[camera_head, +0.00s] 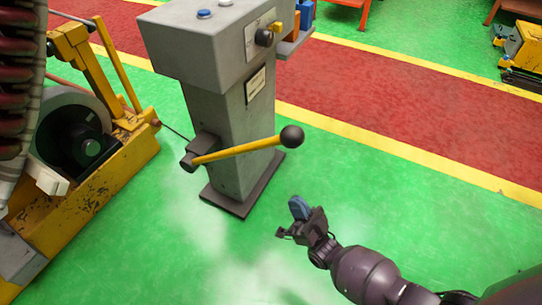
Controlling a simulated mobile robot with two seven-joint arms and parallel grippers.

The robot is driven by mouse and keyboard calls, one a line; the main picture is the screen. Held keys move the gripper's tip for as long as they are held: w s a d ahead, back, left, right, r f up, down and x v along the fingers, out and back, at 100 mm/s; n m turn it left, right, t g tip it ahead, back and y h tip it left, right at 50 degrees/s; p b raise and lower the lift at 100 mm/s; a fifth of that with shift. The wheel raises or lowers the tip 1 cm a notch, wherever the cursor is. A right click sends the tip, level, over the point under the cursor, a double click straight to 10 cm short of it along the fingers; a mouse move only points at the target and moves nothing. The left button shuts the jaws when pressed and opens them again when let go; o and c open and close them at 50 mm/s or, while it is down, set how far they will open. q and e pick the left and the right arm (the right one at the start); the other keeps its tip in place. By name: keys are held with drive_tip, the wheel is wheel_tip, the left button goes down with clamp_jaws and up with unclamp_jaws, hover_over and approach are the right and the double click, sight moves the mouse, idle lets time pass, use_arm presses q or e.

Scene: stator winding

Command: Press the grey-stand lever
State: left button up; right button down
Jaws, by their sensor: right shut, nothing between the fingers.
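The grey stand (228,110) stands upright on the green floor, left of the picture's middle. Its lever (240,150) is a yellow rod with a black ball knob (292,137). The lever comes from a dark pivot block (200,150) on the stand's side and slopes up to the right. My right gripper (292,218) is below the knob and apart from it, shut and empty. A blue part shows at its tip. My left gripper is not in view.
A yellow machine with a grey wheel (68,130) stands to the left of the stand. Blue buttons (204,14) and a black knob (264,38) sit on the stand's head. Green floor (400,205) is clear to the right. A red walkway (400,100) runs behind.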

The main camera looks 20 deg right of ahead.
drive_tip(key=x, duration=1.4)
drive_tip(key=shift+p, duration=0.35)
